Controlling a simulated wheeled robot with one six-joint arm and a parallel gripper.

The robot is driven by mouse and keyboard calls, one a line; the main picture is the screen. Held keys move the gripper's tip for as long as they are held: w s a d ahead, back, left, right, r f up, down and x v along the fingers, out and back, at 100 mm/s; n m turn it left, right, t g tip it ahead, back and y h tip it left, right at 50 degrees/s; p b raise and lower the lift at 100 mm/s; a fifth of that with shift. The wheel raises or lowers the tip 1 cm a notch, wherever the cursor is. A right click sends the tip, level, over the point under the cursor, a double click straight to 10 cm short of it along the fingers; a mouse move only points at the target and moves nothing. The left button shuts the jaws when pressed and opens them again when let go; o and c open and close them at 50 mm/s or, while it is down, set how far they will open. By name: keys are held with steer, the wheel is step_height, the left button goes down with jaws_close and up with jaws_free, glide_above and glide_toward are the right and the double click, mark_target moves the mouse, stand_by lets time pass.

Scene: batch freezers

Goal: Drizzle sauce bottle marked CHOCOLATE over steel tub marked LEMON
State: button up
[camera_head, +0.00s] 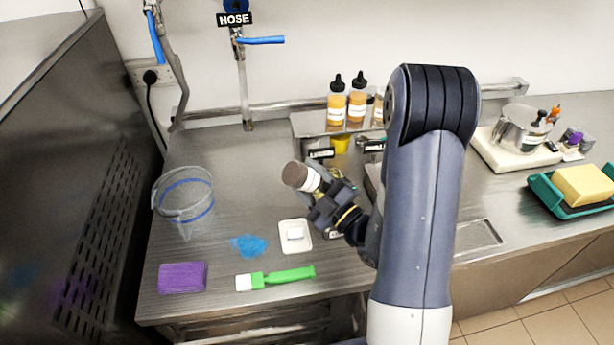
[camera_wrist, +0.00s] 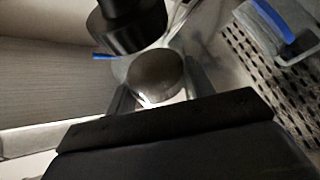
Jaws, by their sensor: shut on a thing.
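My gripper (camera_head: 326,192) is shut on a sauce bottle (camera_head: 300,177) with a brown body and a white label, held tilted above the steel counter. Its brown end points up and left; its other end is hidden by my gripper, and its label is too small to read. In the wrist view the rounded brown end of the bottle (camera_wrist: 155,72) shows between my fingers. I cannot make out a tub marked LEMON; my arm covers the middle of the counter, where only a steel edge shows beside it.
Amber sauce bottles (camera_head: 337,103) stand on a steel rack at the back. A clear bucket (camera_head: 184,200), a purple sponge (camera_head: 183,278), a green brush (camera_head: 283,276) and a small white tray (camera_head: 295,246) lie left. A teal tray (camera_head: 551,202) with a yellow sponge stands right.

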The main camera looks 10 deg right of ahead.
mark_target(307, 188)
steer(key=shift+s, duration=1.8)
steer(key=shift+r+n+p, duration=0.2)
steer(key=shift+n+p, duration=0.1)
steer(key=shift+n, duration=0.7)
steer(key=shift+f+n+g, duration=0.2)
steer(key=shift+n+g, duration=0.6)
steer(key=shift+n, duration=0.5)
steer(key=shift+r+p, duration=0.1)
steer(key=shift+p, duration=0.25)
